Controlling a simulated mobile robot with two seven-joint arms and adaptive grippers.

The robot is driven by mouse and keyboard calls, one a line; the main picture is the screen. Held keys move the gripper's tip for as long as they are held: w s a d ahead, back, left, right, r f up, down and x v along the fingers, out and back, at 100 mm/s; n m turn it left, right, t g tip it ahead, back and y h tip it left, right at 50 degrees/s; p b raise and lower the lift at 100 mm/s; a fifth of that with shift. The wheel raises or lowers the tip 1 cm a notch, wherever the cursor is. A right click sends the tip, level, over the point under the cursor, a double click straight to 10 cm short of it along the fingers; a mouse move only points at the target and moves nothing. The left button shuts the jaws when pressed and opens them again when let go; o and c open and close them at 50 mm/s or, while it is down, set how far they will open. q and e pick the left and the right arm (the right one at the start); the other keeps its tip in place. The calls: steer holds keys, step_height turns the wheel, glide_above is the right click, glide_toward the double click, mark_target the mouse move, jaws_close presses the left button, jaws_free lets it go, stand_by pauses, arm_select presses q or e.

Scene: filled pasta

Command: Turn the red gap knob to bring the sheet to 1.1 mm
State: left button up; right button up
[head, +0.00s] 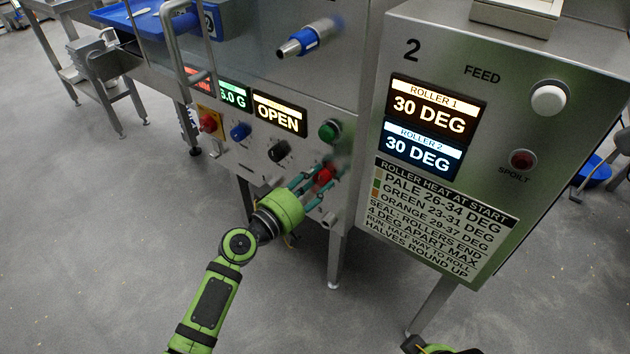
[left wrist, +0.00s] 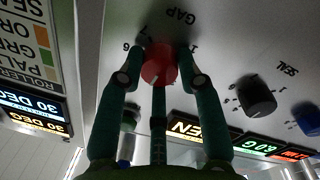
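The red gap knob (head: 325,174) sits low on the metal front panel. In the left wrist view the red knob (left wrist: 159,66) lies under the upside-down word GAP, with a pale mark near its lower edge. Scale figures around it are partly covered. My left gripper (head: 318,178) is at the knob, its teal fingers on both sides. In the left wrist view the fingertips (left wrist: 162,58) appear to touch the knob's sides. The display above the knobs (head: 279,114) reads OPEN. My right gripper is not visible; only a bit of my right arm shows at the bottom edge.
A black knob (head: 280,151), a blue knob (head: 240,131), a green button (head: 329,131) and a red emergency button (head: 209,123) share the panel. Cabinet 2 (head: 548,190) stands close on the right, both roller displays reading 30 DEG. Open floor lies in front.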

arm_select(q)
steer(key=shift+n, duration=0.8)
steer(key=o, duration=1.2)
steer(key=shift+w, duration=0.1)
steer(key=shift+c, duration=0.2)
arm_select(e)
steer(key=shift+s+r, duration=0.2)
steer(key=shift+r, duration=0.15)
arm_select(q)
steer(key=shift+s+a, duration=0.2)
steer(key=v, duration=1.1)
steer(key=shift+s+a, duration=0.2)
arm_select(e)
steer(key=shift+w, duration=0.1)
